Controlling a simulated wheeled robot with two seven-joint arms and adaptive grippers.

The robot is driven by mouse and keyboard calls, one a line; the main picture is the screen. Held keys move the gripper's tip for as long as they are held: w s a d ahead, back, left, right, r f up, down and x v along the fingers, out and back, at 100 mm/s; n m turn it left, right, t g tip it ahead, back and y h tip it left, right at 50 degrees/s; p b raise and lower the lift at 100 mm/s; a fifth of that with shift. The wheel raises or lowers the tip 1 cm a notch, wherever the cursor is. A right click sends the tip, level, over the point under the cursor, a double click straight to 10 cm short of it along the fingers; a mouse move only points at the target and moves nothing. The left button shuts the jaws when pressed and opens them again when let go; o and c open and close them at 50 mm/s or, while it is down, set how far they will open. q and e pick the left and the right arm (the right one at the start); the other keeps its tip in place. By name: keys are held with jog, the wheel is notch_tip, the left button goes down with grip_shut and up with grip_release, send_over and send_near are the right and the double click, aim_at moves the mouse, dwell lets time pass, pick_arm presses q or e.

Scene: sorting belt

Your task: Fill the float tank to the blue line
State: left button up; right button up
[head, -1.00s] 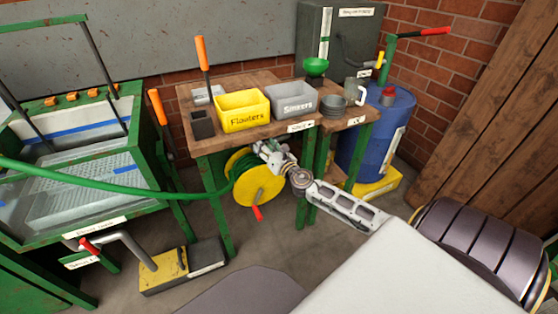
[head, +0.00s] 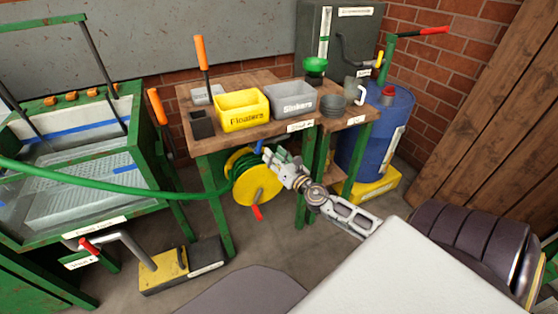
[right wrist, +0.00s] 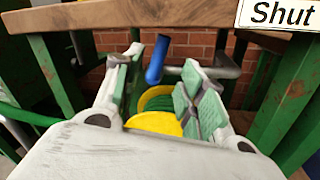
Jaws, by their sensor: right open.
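The float tank (head: 140,214) is a green-framed, clear-sided tank at the left of the head view. A blue line (head: 92,131) runs along its pale back wall, and a perforated plate shows inside; I cannot tell the water level. A green hose (head: 95,182) runs from the yellow reel (head: 262,186) across the tank's front. A blue lever (head: 259,146) hangs under the bench edge and shows in the right wrist view (right wrist: 157,60). My right gripper (head: 272,157) is open and empty, its fingers (right wrist: 163,82) apart with the lever seen between them. My left gripper is out of view.
The wooden bench (head: 245,136) holds a yellow Floaters bin (head: 243,118) and a grey Sinkers bin (head: 292,107). A "Shut" label (right wrist: 278,13) is on its edge. A blue barrel (head: 375,135) stands right. A yellow-topped pedal box (head: 165,270) is on the floor.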

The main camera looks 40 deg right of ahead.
jog(key=shift+s+f, duration=0.1)
jog(key=shift+s, duration=1.05)
jog(key=shift+a, duration=0.15)
dwell(0.7)
